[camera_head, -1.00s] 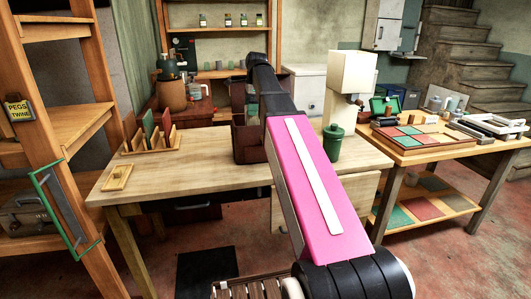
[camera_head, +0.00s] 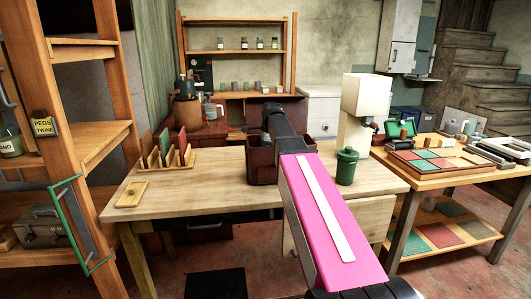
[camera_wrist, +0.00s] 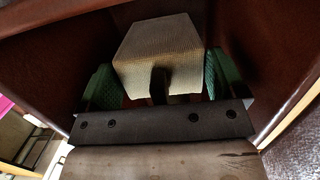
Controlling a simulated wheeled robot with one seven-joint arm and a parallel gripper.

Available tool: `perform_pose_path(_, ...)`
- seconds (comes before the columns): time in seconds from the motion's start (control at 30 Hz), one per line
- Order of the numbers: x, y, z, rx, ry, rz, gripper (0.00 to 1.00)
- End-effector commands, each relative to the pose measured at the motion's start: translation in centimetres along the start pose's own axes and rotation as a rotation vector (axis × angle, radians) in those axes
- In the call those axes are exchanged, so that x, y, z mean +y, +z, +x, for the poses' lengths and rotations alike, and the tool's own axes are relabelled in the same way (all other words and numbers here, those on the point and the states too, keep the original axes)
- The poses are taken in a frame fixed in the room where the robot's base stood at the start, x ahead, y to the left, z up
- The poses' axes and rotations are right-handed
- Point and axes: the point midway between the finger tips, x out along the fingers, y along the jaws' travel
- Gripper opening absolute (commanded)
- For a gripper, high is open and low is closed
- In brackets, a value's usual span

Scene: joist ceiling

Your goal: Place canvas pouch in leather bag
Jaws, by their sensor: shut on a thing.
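The leather bag (camera_head: 262,168) is a dark brown, open-topped box shape on the wooden workbench, partly hidden behind my arm. In the wrist view its reddish-brown inner walls (camera_wrist: 50,55) surround my gripper. My gripper (camera_wrist: 160,78) has green pads on both sides of the canvas pouch (camera_wrist: 158,45), a beige woven block, and is shut on it. The pouch is within the bag's walls; whether it touches the bottom cannot be told. In the head view the pouch and fingertips are hidden by the bag and my arm.
On the workbench (camera_head: 215,205) a dark green lidded jar (camera_head: 347,166) and a cream machine (camera_head: 362,100) stand right of the bag. A wooden rack with upright panels (camera_head: 165,155) and a small wooden plate (camera_head: 132,194) are at left. The bench front-centre is clear.

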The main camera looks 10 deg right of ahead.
Motion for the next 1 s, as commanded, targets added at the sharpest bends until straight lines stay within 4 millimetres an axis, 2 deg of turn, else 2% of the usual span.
perform_pose_path(0.27,0.0,0.0,0.2,0.0,0.0,0.0,0.49)
perform_pose_path(0.3,0.0,0.0,0.2,0.0,-0.001,0.0,1.0)
perform_pose_path(0.67,-0.1,0.0,-0.5,0.0,-0.002,0.0,1.0)
perform_pose_path(0.83,-0.1,0.0,-2.8,0.0,-0.002,0.0,1.0)
perform_pose_path(1.0,-0.2,0.0,-5.9,0.0,-0.003,0.0,1.0)
